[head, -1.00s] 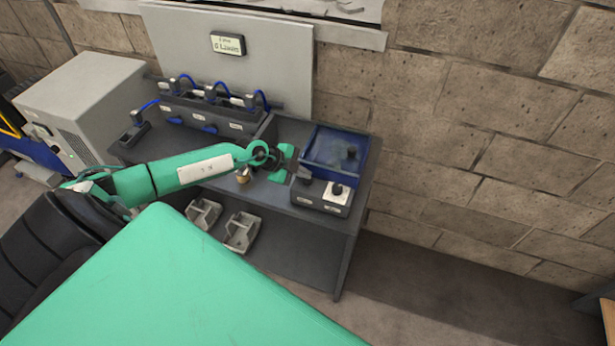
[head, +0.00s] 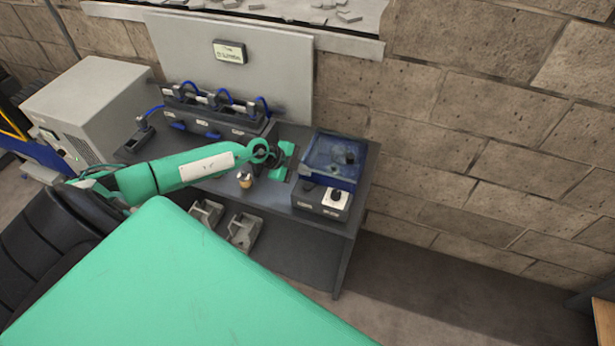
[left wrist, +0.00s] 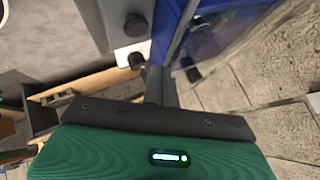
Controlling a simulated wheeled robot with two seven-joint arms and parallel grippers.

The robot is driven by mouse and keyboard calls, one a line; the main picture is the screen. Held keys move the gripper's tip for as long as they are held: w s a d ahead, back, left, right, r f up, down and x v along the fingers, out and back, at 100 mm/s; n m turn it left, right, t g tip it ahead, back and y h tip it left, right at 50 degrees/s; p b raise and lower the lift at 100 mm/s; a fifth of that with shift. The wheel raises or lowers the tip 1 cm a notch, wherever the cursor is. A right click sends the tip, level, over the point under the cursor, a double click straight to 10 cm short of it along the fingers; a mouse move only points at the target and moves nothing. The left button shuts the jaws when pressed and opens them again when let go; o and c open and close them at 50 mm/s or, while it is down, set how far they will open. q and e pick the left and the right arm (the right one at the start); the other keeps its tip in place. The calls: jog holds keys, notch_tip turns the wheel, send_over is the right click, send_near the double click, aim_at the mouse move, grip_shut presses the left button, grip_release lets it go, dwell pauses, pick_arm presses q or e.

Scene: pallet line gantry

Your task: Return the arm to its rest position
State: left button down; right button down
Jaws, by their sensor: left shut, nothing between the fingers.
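My left arm, green with a white panel, reaches in from the left over the dark workbench (head: 315,222) in the head view. Its gripper (head: 293,165) is shut and empty, just left of a blue tray with a clear cover (head: 332,160). In the left wrist view the dark closed fingers (left wrist: 158,85) point toward the gap beside the blue tray (left wrist: 205,35). The head view does not show clearly how far the fingertips are above the bench. My right gripper is not in view.
A small brass-coloured cylinder (head: 246,181) stands below my forearm. A rack with blue cables (head: 215,115) is behind the arm. Grey bins (head: 243,232) sit lower down.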

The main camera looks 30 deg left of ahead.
pick_arm(q)
jog(key=shift+r+p, duration=0.5)
jog(key=shift+r, duration=0.2)
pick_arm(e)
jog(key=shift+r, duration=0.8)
pick_arm(q)
jog(key=shift+f, duration=0.1)
